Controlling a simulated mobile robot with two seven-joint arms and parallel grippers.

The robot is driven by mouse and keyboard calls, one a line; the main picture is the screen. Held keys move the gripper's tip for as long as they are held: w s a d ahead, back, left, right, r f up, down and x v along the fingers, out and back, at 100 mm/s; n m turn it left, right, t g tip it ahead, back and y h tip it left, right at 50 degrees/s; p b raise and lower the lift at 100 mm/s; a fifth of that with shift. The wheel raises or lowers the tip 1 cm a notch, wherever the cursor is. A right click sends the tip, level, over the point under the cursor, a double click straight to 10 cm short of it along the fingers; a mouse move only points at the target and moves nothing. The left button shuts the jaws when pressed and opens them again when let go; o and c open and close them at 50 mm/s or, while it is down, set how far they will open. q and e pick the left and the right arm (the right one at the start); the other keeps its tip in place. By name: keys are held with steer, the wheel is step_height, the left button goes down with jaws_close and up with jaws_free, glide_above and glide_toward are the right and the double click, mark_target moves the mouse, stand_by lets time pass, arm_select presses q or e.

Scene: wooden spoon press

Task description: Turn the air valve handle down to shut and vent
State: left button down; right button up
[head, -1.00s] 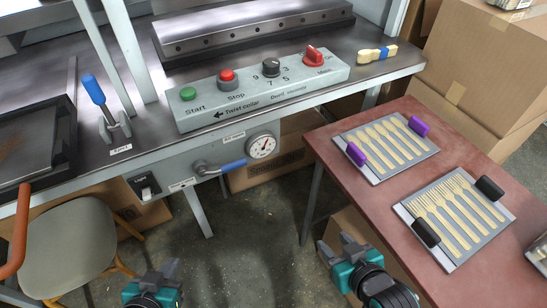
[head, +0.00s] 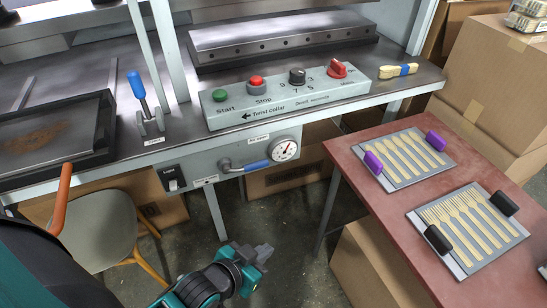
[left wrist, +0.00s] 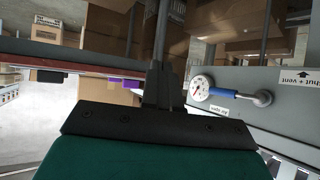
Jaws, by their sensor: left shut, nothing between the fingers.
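The air valve handle (head: 256,166) has a blue grip and lies about level on the press front, pointing right from its metal pivot (head: 226,166). A round pressure gauge (head: 285,150) is at its right end. In the left wrist view, which looks upside down, the blue handle (left wrist: 222,93) and gauge (left wrist: 200,88) show right of my fingers. A "shut + vent" label (left wrist: 295,77) is near the pivot. My left gripper (head: 264,252) is shut and empty, below the handle and apart from it. My right gripper is out of view.
A red table (head: 362,205) with trays of wooden cutlery stands right of the press. The control box (head: 290,95) sits on the bench above the valve. A stool (head: 100,232) stands at left and a cardboard box (head: 365,265) below the table.

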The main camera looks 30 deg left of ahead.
arm_select(q)
steer(key=shift+s, duration=0.1)
steer(key=w+a+r+m+g+y+p, duration=0.1)
steer(key=w+a+r+m+g, duration=0.15)
steer(key=w, duration=0.45)
steer(key=w+a+r+m+g+y+p, duration=0.1)
steer(key=w+a+r+g+y+p, duration=0.2)
steer(key=w, duration=0.5)
steer(key=w+a+r+m+g, duration=0.1)
steer(key=w+a+r+g, duration=0.1)
steer(key=r, duration=0.4)
steer(key=w+a+r+m+g, duration=0.1)
steer(key=w+a+r+g, duration=0.1)
steer(key=r, duration=0.5)
steer(key=shift+a+r, duration=0.2)
steer(key=shift+a, duration=0.6)
steer(key=shift+w+f, duration=0.1)
